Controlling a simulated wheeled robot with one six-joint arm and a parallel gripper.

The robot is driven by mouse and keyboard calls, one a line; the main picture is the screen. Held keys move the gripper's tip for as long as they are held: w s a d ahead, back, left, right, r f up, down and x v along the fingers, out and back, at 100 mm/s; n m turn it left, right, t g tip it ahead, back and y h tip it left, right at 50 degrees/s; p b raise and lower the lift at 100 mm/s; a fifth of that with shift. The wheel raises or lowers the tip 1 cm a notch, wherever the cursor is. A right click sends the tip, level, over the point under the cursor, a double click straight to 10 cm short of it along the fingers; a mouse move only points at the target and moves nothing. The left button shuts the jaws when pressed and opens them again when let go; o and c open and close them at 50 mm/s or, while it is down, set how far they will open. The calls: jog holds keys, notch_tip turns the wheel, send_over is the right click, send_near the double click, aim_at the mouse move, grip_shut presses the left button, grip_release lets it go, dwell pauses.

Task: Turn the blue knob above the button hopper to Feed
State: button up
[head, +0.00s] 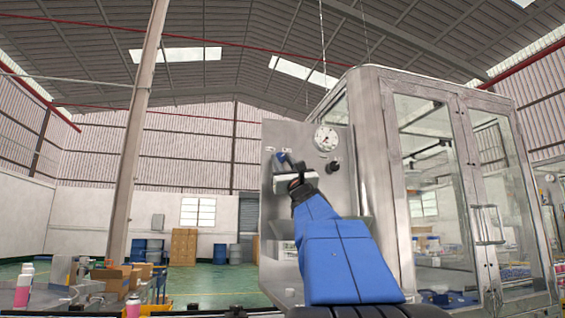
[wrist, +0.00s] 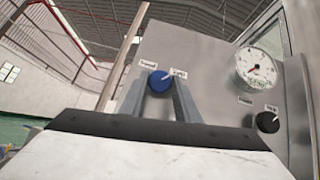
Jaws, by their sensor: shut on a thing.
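The blue knob (wrist: 158,82) sits on the upper left of a steel panel (wrist: 200,45). A white pointer mark on it points up and to the right, toward the right-hand of two small labels. The lettering is too small to read surely. My gripper (wrist: 160,88) is shut on the knob, one grey finger on each side. In the head view the knob (head: 280,157) shows small at the tip of my gripper (head: 287,163). My blue arm hides much of the panel's lower part and most of the hopper.
A pressure gauge (head: 326,138) and a black knob (head: 333,166) sit to the right on the same panel. A glass-walled steel cabinet (head: 372,150) stands close on the right. Bottles and boxes (head: 113,279) stand at the lower left.

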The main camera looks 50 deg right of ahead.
jog(key=n+y, duration=0.4)
jog(key=n, duration=0.1)
jog(key=n+t+y, duration=0.1)
jog(key=n+y, duration=0.1)
jog(key=shift+s+d+y, duration=0.15)
jog(key=shift+d+y, duration=0.25)
jog(key=n+g+y, duration=0.1)
jog(key=n+y, duration=0.1)
jog(key=n, duration=0.1)
jog(key=n+g+y, duration=0.1)
jog(key=n+y, duration=0.1)
jog(key=n, duration=0.1)
jog(key=n+y, duration=0.2)
jog(key=shift+s+d+r+n+g, duration=0.15)
jog(key=shift+d+r+n+g, duration=0.1)
jog(key=shift+n+g, duration=0.15)
jog(key=n+g, duration=0.1)
jog(key=n+g+y, duration=0.1)
jog(key=n, duration=0.1)
jog(key=n+g, duration=0.1)
jog(key=shift+r+n+y, duration=0.3)
jog(key=shift+y, duration=0.1)
jog(key=shift+r+n+g, duration=0.15)
jog(key=shift+n+g, duration=0.75)
jog(key=shift+n, duration=0.1)
jog(key=shift+s+r+n+g, duration=0.1)
jog(key=shift+n+g, duration=0.6)
jog(key=o, duration=1)
jog(key=shift+a, duration=0.1)
jog(key=shift+o, duration=0.2)
